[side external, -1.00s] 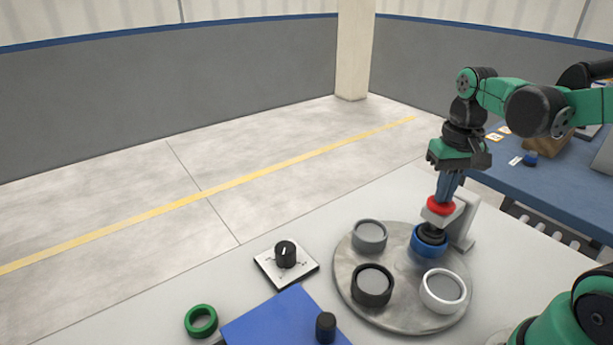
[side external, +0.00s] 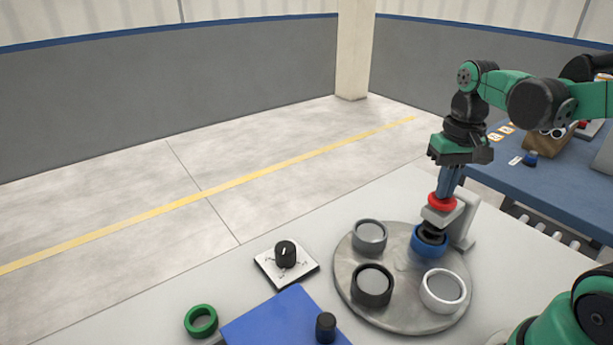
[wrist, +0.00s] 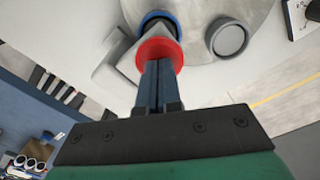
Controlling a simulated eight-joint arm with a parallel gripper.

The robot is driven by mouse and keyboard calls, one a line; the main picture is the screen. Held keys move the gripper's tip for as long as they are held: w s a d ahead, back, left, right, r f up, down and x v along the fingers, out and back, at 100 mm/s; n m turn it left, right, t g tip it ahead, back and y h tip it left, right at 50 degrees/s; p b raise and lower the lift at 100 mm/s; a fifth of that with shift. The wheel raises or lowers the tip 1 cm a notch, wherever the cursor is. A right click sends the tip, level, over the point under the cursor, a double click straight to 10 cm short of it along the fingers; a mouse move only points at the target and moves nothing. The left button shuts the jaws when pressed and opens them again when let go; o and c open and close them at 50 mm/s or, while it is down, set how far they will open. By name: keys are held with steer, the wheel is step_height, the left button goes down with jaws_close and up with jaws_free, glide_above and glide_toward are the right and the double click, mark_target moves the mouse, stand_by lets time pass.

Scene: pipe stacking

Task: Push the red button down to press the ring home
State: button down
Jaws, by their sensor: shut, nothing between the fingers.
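The red button (side external: 441,203) sits on top of a light grey press bracket at the back right of the round turntable (side external: 400,319). My gripper (side external: 446,193) is shut and empty, pointing down with its fingertips at the button's top. In the wrist view the shut fingertips (wrist: 157,65) overlap the red button (wrist: 174,50); exact contact is hard to tell. Below the press, a blue ring (side external: 428,250) sits on the turntable around a dark piece (side external: 431,236). The ring's seating is partly hidden by the press. Part of the blue ring (wrist: 158,15) also shows in the wrist view.
The turntable also carries a grey cup (side external: 370,248), a black one (side external: 373,297) and a white one (side external: 461,303). A dial on a white plate (side external: 285,256), a green ring (side external: 201,321) and a blue mat (side external: 275,325) with a dark knob (side external: 326,327) lie left.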

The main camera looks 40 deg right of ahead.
steer(key=shift+r, duration=2.8)
